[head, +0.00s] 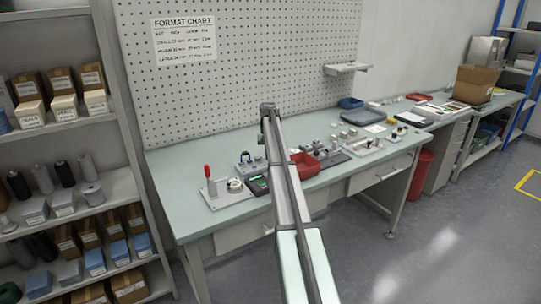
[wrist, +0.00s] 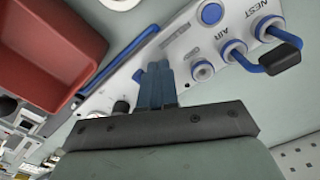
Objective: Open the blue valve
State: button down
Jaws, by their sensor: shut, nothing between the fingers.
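In the wrist view, a pale panel (wrist: 180,42) carries round fittings beside the printed words AIR and NEST. I cannot tell which lever is the task's blue valve. My gripper (wrist: 152,68) is shut and empty, its dark blue fingers over the panel's edge, left of the AIR fitting and apart from both levers. In the head view, the small fixture with blue parts (head: 247,160) stands on the bench; my arm hides the gripper.
A red bin (wrist: 50,45) is left of the fingers; it also shows in the head view (head: 304,166). A plate with a red-handled clamp (head: 209,182) stands at the bench's left. A pegboard (head: 240,60) rises behind. The bench's front strip is mostly clear.

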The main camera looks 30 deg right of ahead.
jog(key=shift+f, duration=0.8)
dwell(0.4)
jog(key=shift+r, duration=0.35)
jog(key=shift+d, duration=0.1)
dwell(0.5)
